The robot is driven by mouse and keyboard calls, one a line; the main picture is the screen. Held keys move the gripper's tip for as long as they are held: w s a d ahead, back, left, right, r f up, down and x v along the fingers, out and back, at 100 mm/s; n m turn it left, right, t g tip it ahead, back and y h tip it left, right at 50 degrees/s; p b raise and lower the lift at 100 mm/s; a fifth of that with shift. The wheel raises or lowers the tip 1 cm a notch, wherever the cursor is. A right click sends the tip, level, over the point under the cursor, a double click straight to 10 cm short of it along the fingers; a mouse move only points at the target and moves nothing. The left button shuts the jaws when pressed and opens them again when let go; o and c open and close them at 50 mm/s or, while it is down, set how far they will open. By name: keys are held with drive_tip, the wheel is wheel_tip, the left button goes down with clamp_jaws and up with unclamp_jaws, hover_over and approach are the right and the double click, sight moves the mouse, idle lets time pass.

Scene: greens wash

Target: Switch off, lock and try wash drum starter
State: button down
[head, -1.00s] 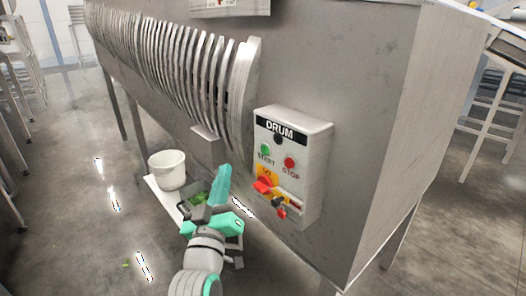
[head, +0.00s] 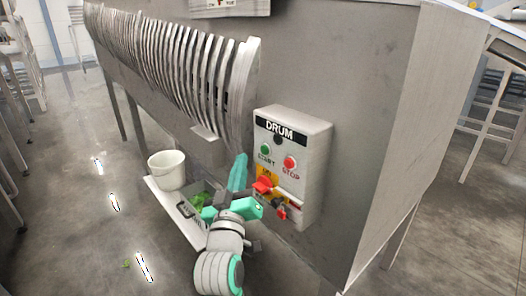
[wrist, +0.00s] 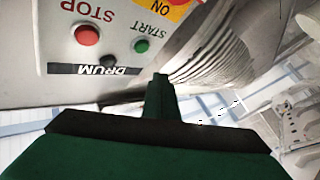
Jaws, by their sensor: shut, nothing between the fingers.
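The white drum starter box (head: 315,150) is on the grey machine side, labelled DRUM, with a green START button (head: 265,149) and red STOP button (head: 290,162). Its red switch handle (head: 262,186) sits on a yellow plate (head: 268,174) marked ON. Small red and dark items (head: 281,211), perhaps a lock, are below the handle; their details are too small to tell. My gripper (head: 240,160) is shut and empty, just left of the box and apart from the buttons. In the wrist view its tip (wrist: 160,78) is near the green START button (wrist: 142,46). The handle is mostly cut off there.
A white bucket (head: 167,170) stands on a pale board on the floor below the machine. A grey tray (head: 188,210) with green leaves is behind my gripper. Curved metal ribs (head: 243,90) run left of the box. The floor at left is mostly clear.

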sight(265, 150)
drive_tip(key=shift+w+d, duration=0.6)
drive_tip(key=shift+d, duration=0.2)
drive_tip(key=shift+w+d, duration=0.55)
drive_tip(key=shift+d, duration=0.2)
drive_tip(key=shift+d, duration=0.1)
idle(0.9)
drive_tip(key=shift+w+d, duration=0.25)
drive_tip(key=shift+w+d, duration=0.3)
drive_tip(key=shift+w, duration=0.05)
idle(0.9)
drive_tip(key=shift+s+a, duration=0.1)
drive_tip(key=shift+a, duration=0.05)
drive_tip(key=shift+s+a, duration=0.35)
drive_tip(key=shift+s, duration=0.25)
drive_tip(key=shift+a, duration=0.1)
